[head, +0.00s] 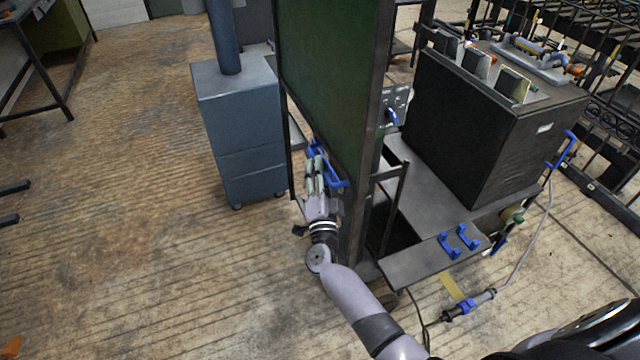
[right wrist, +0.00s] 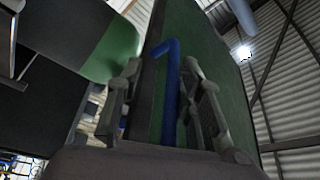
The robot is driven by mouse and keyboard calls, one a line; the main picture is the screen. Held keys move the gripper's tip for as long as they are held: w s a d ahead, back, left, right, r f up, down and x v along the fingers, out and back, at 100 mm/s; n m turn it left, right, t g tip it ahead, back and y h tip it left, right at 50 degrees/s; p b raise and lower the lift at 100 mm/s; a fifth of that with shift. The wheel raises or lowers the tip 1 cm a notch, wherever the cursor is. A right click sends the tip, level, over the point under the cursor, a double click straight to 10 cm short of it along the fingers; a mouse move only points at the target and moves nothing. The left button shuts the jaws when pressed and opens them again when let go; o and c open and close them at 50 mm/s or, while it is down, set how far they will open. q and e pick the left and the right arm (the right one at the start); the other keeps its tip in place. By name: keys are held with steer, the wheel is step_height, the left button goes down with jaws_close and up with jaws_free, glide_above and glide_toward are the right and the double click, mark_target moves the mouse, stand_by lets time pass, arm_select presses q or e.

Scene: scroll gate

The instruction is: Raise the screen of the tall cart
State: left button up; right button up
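The tall cart's dark green screen (head: 335,65) stands upright in its dark frame at the middle of the head view. A blue handle (head: 328,167) sits low on the screen's left face. My right gripper (head: 314,167) is at this handle, reaching up from below. In the right wrist view the blue handle (right wrist: 170,95) stands between the two fingers of my right gripper (right wrist: 166,95), with gaps visible on both sides. The green screen (right wrist: 197,45) rises behind it. Whether a finger touches the handle is unclear. My left gripper is not in view.
A blue-grey cabinet (head: 240,130) on casters stands close left of the screen. A large black box (head: 480,125) rests on the cart's shelf (head: 425,190) to the right. A cable with a blue connector (head: 467,305) lies at front right. The floor at left is mostly clear.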

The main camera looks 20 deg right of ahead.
steer(key=shift+f, duration=0.6)
steer(key=p+v, duration=0.1)
steer(key=v, duration=1.9)
stand_by(1.0)
steer(key=shift+w+d, duration=0.1)
steer(key=shift+d, duration=0.05)
